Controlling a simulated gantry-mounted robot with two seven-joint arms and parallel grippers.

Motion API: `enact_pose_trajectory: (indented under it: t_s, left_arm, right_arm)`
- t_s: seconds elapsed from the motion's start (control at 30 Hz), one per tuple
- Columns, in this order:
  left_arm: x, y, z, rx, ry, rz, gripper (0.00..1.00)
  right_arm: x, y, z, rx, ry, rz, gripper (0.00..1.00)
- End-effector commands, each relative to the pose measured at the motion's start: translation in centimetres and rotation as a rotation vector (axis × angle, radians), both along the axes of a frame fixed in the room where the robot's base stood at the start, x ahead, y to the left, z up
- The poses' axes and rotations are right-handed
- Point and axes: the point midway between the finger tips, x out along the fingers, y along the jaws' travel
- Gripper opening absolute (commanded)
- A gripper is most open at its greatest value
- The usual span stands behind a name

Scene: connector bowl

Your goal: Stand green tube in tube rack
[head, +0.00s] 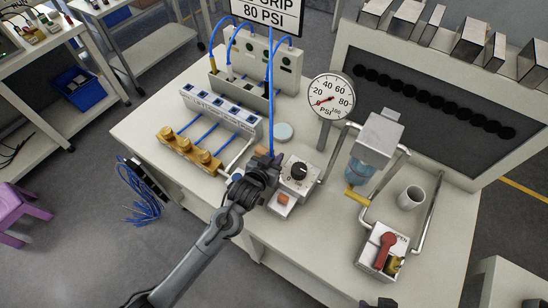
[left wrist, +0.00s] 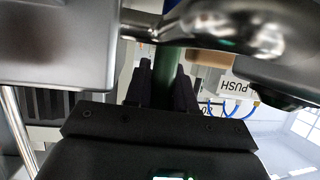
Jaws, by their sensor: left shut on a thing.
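My left gripper (head: 265,165) is over the middle of the bench, beside the box with a black knob. In the left wrist view its dark fingers (left wrist: 165,88) are shut on a green tube (left wrist: 168,70), whose upper part passes behind a blurred metal pipe. The green tube is not clear in the head view, where the gripper hides most of that spot. No rack is marked as the tube rack; a grey holder (head: 238,99) with blue and yellow-ended tubes stands at the back. A dark shape at the bottom edge of the head view may be my right gripper (head: 378,303).
A white block with a row of sockets (head: 222,109) and a tan fixture with brass knobs (head: 190,149) are left of the gripper. A pressure gauge (head: 331,98), metal pipes, a grey cup (head: 411,197) and a red-lever valve box (head: 384,248) are on the right.

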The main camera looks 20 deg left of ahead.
Motion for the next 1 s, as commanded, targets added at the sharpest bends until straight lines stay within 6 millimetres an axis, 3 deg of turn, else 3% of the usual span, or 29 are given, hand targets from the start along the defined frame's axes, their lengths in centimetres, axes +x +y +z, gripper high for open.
enact_pose_trajectory:
  t_s: [0.37,0.4,0.47,0.83,1.0]
  left_arm:
    - [0.0,0.0,-0.3,0.000,-0.001,0.000,0.00]
    - [0.0,0.0,-0.3,0.000,-0.001,0.000,0.27]
    - [0.0,0.0,-0.3,0.000,-0.001,0.000,0.35]
    - [0.0,0.0,0.1,0.000,-0.002,0.000,0.35]
    - [-1.6,0.2,0.7,0.000,0.000,-0.001,0.35]
  right_arm:
    - [-0.1,0.0,-0.1,-0.002,0.002,0.001,0.43]
    - [-0.1,-0.1,-0.1,-0.002,0.002,0.002,0.43]
    - [-0.1,-0.1,-0.1,-0.003,0.002,0.002,0.43]
    - [-0.1,-0.2,0.0,-0.007,0.002,0.004,0.43]
    - [-0.1,-0.2,0.3,-0.007,0.002,0.004,0.43]
